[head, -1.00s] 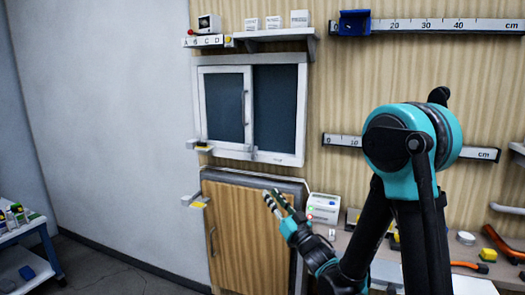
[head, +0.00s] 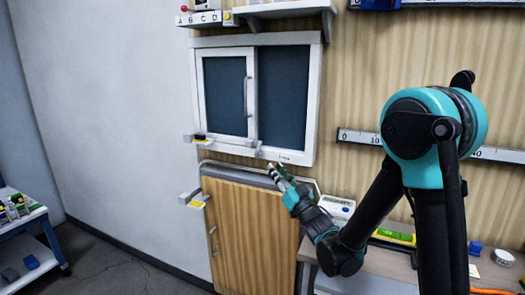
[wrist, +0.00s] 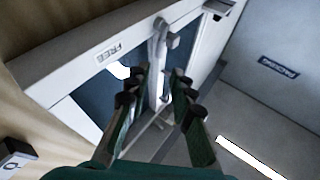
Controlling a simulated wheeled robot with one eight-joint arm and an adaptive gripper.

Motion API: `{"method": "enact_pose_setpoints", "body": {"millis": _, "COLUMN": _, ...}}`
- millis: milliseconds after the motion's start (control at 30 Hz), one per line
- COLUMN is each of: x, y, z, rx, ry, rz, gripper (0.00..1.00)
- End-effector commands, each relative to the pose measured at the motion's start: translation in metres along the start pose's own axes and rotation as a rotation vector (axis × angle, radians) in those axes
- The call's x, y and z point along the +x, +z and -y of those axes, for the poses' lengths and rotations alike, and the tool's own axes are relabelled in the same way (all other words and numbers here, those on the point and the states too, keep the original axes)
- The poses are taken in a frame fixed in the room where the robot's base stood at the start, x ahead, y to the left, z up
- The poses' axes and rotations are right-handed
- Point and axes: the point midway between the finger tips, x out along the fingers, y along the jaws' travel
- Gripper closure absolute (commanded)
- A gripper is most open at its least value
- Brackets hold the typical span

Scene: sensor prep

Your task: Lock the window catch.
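The white-framed window (head: 312,100) has a sliding sash (head: 199,90) on its left side with a vertical handle. The grey window catch (head: 254,147) is at the bottom of the frame, by the sash's lower right corner. In the wrist view the catch (wrist: 160,45) shows as a lever-like piece beyond my fingertips, near a "FREE" label (wrist: 110,52). My gripper (head: 279,177) is below and right of the catch in the head view. In the wrist view my gripper (wrist: 160,82) is open with nothing between its fingers, apart from the catch.
A wooden cabinet door (head: 245,240) is below the window. A workbench (head: 390,262) with a white device (head: 338,207) lies to the right. Small brackets (head: 193,199) stick out at the left. A shelf (head: 285,10) is above the window.

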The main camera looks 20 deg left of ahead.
Motion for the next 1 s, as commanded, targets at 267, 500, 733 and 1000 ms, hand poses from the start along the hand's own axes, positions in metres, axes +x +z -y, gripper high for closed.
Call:
{"method": "enact_pose_setpoints", "body": {"millis": 267, "x": 0.056, "y": 0.001, "z": 0.0, "rx": 0.001, "ry": 0.0, "rz": 0.001, "gripper": 0.77}}
{"method": "enact_pose_setpoints", "body": {"millis": 500, "x": 0.097, "y": 0.0, "z": 0.0, "rx": 0.0, "ry": 0.0, "rz": 0.001, "gripper": 0.77}}
{"method": "enact_pose_setpoints", "body": {"millis": 733, "x": 0.115, "y": 0.0, "z": 0.0, "rx": 0.0, "ry": 0.001, "rz": 0.0, "gripper": 0.77}}
{"method": "enact_pose_setpoints", "body": {"millis": 1000, "x": 0.117, "y": 0.0, "z": 0.0, "rx": 0.0, "ry": 0.001, "rz": 0.0, "gripper": 0.77}}
